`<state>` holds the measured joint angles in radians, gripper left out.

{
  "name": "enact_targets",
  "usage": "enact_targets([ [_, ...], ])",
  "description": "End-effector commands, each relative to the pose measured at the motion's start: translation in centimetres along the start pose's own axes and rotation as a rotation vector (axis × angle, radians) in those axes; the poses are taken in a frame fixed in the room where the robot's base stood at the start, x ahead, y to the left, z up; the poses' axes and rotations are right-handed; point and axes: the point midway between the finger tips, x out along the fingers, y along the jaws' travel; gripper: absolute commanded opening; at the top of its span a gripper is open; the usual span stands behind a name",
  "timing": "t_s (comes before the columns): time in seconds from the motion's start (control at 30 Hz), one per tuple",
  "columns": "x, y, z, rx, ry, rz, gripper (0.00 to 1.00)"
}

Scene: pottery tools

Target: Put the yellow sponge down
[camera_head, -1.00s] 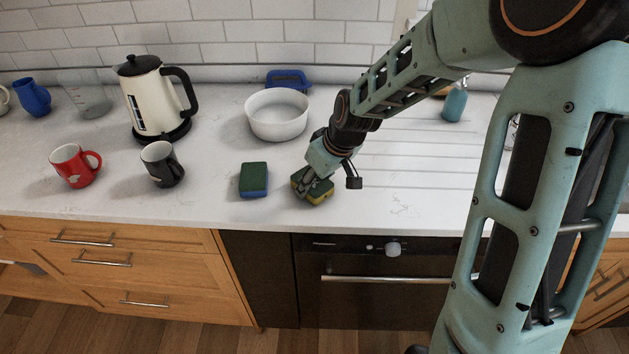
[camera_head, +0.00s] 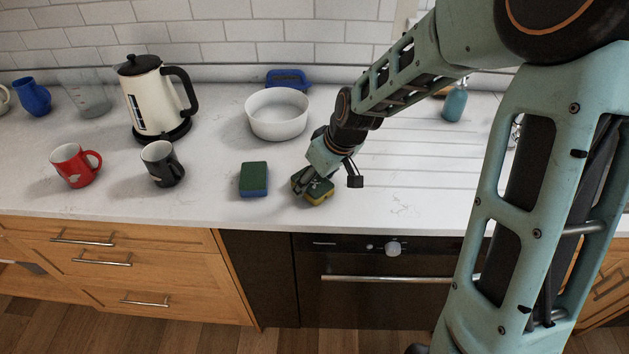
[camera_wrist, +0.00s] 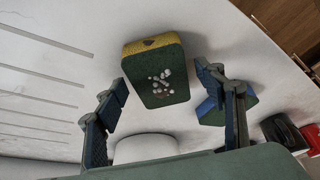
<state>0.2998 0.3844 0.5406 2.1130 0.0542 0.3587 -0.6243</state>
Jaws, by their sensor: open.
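The yellow sponge (camera_head: 319,196) with a dark green top lies on the white countertop near its front edge, right of a blue sponge. In the wrist view the yellow sponge (camera_wrist: 157,72) shows its green face, with a cluster of pale specks on it. My gripper (camera_head: 312,188) is just above the yellow sponge and partly covers it in the head view. In the wrist view my gripper (camera_wrist: 165,95) is open, one finger on each side of the sponge with a gap to each.
A blue sponge (camera_head: 254,180) with a green top lies close to the left. A white bowl (camera_head: 277,114) stands behind. A black mug (camera_head: 161,164), a red mug (camera_head: 75,166) and a kettle (camera_head: 150,98) stand further left.

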Motion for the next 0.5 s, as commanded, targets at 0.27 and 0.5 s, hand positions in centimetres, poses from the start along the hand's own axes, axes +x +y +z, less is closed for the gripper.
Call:
enact_targets([
  [0.27,-5.3,0.2,0.0,0.002,0.002,0.007,0.64],
  [0.5,-9.3,0.1,0.0,0.001,0.002,0.005,0.64],
])
